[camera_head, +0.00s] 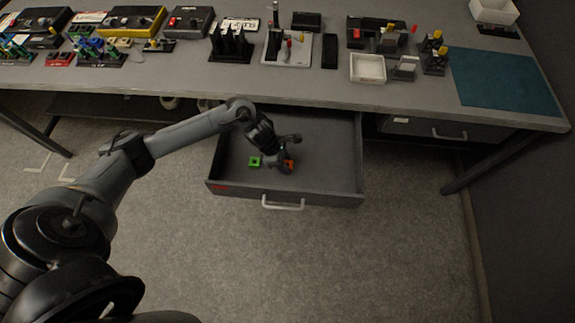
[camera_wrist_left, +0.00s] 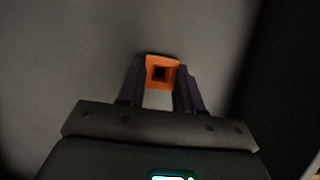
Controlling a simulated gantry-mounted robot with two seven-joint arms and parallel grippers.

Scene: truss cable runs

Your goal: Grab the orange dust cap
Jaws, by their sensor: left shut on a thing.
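The orange dust cap (camera_wrist_left: 150,63) is a small square piece with a dark square hole. In the left wrist view it sits between the two fingertips of my left gripper (camera_wrist_left: 160,80), which is shut on it. In the head view my left gripper (camera_head: 283,164) reaches down into the open drawer (camera_head: 330,177), and the orange cap (camera_head: 290,163) shows at its fingers. I cannot tell whether the cap still touches the drawer floor. My right gripper is not in view.
A green square cap (camera_head: 254,162) lies in the drawer, left of my left gripper. The drawer's walls surround the gripper, and the table (camera_head: 300,90) edge is above and behind it. Tools, a white tray (camera_head: 367,69) and a teal mat (camera_head: 503,82) are on the table.

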